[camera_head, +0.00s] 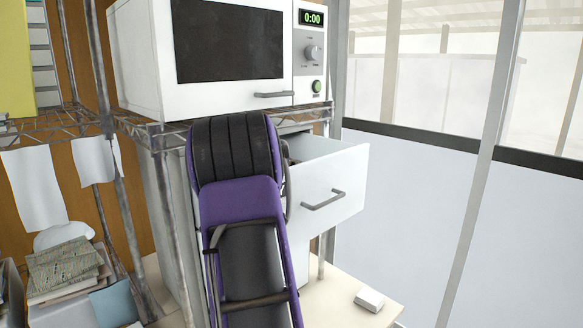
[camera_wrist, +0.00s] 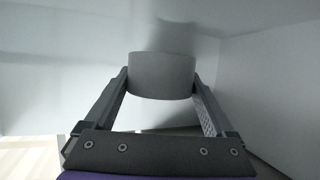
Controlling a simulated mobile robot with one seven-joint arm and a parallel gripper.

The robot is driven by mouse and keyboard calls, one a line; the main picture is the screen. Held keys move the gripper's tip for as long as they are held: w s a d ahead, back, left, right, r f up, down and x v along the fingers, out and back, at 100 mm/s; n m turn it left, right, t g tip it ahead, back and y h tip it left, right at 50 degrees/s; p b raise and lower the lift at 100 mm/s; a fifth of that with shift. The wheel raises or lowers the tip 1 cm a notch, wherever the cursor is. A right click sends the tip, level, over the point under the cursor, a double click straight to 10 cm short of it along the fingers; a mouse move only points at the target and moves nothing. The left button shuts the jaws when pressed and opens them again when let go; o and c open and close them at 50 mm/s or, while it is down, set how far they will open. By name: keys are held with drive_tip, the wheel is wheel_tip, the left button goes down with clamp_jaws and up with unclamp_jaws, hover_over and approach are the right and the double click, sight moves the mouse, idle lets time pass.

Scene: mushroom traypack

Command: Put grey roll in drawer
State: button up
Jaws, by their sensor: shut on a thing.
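In the wrist view my gripper (camera_wrist: 161,82) is shut on the grey roll (camera_wrist: 161,75), which sits between the two fingertips. Pale walls surround it, and they look like the inside of the white drawer. In the head view the drawer (camera_head: 346,192) stands open below the microwave, its front with a grey handle facing right. My purple and black arm covers the left part of the drawer opening. The gripper and the roll are hidden behind it in the head view. I cannot tell whether the roll touches the drawer floor.
A white microwave (camera_head: 138,62) stands on the wire rack (camera_head: 160,135) just above the drawer. A small white box (camera_head: 369,299) lies on the pale surface at lower right. Stacked books (camera_head: 66,266) and papers are at left. The area right of the drawer front looks clear.

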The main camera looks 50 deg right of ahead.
idle(0.3)
drive_tip(key=shift+f, duration=0.55)
drive_tip(key=o, duration=1.1)
drive_tip(key=shift+r, duration=0.25)
drive_tip(key=v, duration=0.7)
drive_tip(key=shift+a+r, duration=0.25)
drive_tip(key=shift+r, duration=0.15)
